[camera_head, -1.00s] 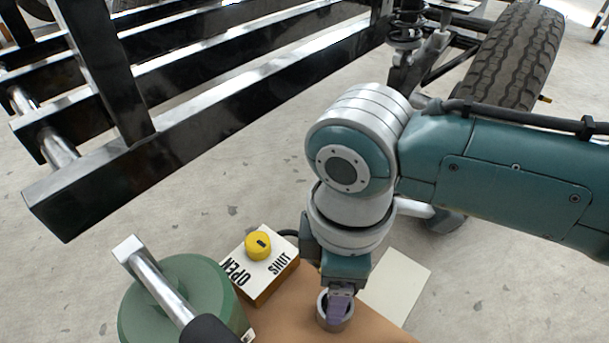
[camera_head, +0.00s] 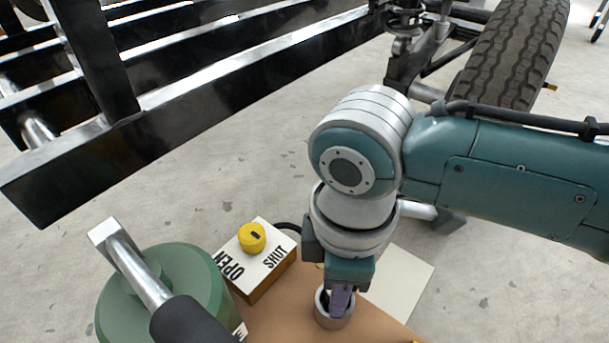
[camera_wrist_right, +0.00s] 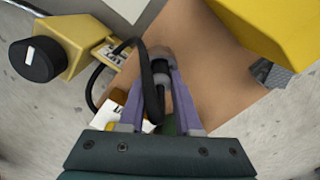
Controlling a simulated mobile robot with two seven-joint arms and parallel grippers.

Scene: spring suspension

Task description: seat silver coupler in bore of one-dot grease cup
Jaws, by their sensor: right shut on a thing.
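A grey, round, open-topped cup (camera_head: 334,322) stands on the brown table top (camera_head: 275,318). I cannot make out any dot on it. My right gripper (camera_head: 341,297) points down, with its purple fingertips at the cup's mouth, partly inside the rim. In the right wrist view, the right gripper (camera_wrist_right: 161,82) is closed around a small dark and grey piece between its fingers. I take that piece for the silver coupler; it is mostly hidden by the fingers and a black cable, so its seating depth cannot be seen. My left gripper is not in view.
A box marked OPEN and SHUT with a yellow knob (camera_head: 252,238) stands left of the cup. A green drum (camera_head: 170,280) with a black-gripped lever is farther left. A pale panel (camera_head: 400,285) lies right. A yellow body (camera_wrist_right: 275,30) and black cable (camera_wrist_right: 147,75) are close by in the wrist view.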

